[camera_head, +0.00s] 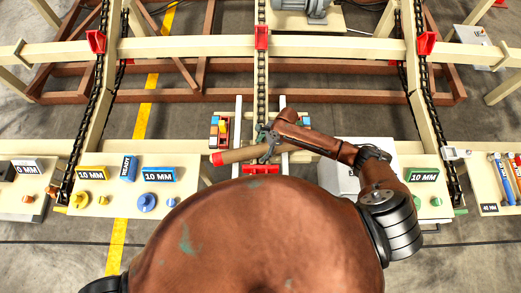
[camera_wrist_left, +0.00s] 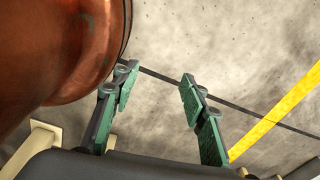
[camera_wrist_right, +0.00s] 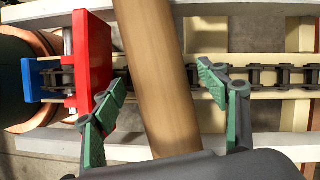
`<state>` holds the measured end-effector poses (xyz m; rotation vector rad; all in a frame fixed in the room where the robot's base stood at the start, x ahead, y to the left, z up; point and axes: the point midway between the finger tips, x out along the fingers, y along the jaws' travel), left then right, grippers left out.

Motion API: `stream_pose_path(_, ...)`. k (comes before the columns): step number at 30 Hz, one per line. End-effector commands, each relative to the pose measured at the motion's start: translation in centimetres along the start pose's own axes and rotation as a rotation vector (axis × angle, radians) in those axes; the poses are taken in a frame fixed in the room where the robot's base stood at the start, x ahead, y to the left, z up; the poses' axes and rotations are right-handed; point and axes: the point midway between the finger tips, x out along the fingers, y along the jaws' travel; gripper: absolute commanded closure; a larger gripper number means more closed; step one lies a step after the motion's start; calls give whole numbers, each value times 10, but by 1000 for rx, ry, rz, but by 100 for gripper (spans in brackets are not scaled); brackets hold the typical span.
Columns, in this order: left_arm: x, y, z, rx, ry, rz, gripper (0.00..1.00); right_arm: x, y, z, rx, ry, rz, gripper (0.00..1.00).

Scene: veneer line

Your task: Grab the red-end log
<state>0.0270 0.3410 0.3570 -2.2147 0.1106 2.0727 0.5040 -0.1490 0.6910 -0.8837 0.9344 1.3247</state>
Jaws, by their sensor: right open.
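The red-end log (camera_head: 240,155) is a light brown rod with a red left end, lying crosswise over the chain rails in the middle of the head view. My right gripper (camera_head: 268,147) is over the log, reaching in from the right. In the right wrist view the log (camera_wrist_right: 158,70) runs between the two green-padded fingers of my right gripper (camera_wrist_right: 168,105). Those fingers are spread, with a gap on each side of the log. The red end is out of that view. My left gripper (camera_wrist_left: 157,95) is open and empty above bare floor, away from the log.
A red bracket (camera_wrist_right: 92,60) stands close beside the right gripper's left finger. The chain (camera_wrist_right: 270,76) runs crosswise beneath the log. Control panels with 10 MM signs (camera_head: 158,174) flank the line. A white box (camera_head: 340,180) stands right of the log. Floor surrounds the left gripper.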

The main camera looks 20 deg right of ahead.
Motion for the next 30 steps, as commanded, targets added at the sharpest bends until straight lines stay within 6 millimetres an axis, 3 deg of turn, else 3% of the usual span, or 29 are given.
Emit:
stream_pose_path(5,3,-1,-19,4,25,-1,60,14,-1,0,-1,0,-1,33)
stream_pose_path(11,3,-2,-20,4,26,-1,60,14,-1,1,-2,0,-1,33)
stream_pose_path(20,3,0,-6,2,9,-1,60,14,-1,0,-1,0,-1,53)
stream_pose_path(30,3,0,-6,2,8,-1,60,14,0,0,-1,1,0,76)
